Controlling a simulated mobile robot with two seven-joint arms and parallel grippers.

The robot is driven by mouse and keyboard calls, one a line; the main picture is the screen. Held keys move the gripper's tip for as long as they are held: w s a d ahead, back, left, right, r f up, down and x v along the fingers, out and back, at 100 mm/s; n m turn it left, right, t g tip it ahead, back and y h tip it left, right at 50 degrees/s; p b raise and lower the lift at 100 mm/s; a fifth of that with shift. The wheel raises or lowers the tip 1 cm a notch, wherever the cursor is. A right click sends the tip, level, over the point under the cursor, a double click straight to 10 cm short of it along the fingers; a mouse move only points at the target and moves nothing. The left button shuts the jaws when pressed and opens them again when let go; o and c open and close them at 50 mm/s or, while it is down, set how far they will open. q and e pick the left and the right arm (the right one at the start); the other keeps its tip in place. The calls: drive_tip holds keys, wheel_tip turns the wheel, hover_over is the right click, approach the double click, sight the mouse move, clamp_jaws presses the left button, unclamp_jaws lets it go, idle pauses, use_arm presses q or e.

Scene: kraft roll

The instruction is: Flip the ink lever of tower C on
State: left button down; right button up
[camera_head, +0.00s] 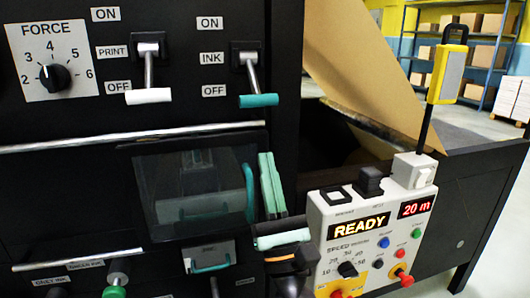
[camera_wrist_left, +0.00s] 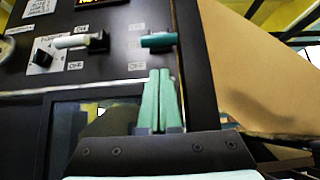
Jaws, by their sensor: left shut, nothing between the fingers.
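The ink lever (camera_head: 259,101) has a teal handle and hangs low on the dark panel, its handle close to the OFF label (camera_head: 215,91). It also shows in the wrist view (camera_wrist_left: 158,40), just beyond the fingertips. My left gripper (camera_head: 266,156) is shut and empty, below the ink lever with a gap between them in the head view. Its teal fingers stand together in the wrist view (camera_wrist_left: 160,73). I cannot read a tower C label. My right gripper is not in view.
A white-handled print lever (camera_head: 148,96) hangs left of the ink lever, with a force dial (camera_head: 55,77) further left. A window with a teal handle (camera_head: 249,192) is below. A control box reading READY (camera_head: 370,235) stands right of my gripper. Brown paper (camera_head: 355,60) slopes behind.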

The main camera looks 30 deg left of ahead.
use_arm(q)
drive_tip(key=p, duration=0.2)
approach(254, 83)
drive_tip(key=w+a, duration=0.3)
drive_tip(key=shift+r, duration=0.45)
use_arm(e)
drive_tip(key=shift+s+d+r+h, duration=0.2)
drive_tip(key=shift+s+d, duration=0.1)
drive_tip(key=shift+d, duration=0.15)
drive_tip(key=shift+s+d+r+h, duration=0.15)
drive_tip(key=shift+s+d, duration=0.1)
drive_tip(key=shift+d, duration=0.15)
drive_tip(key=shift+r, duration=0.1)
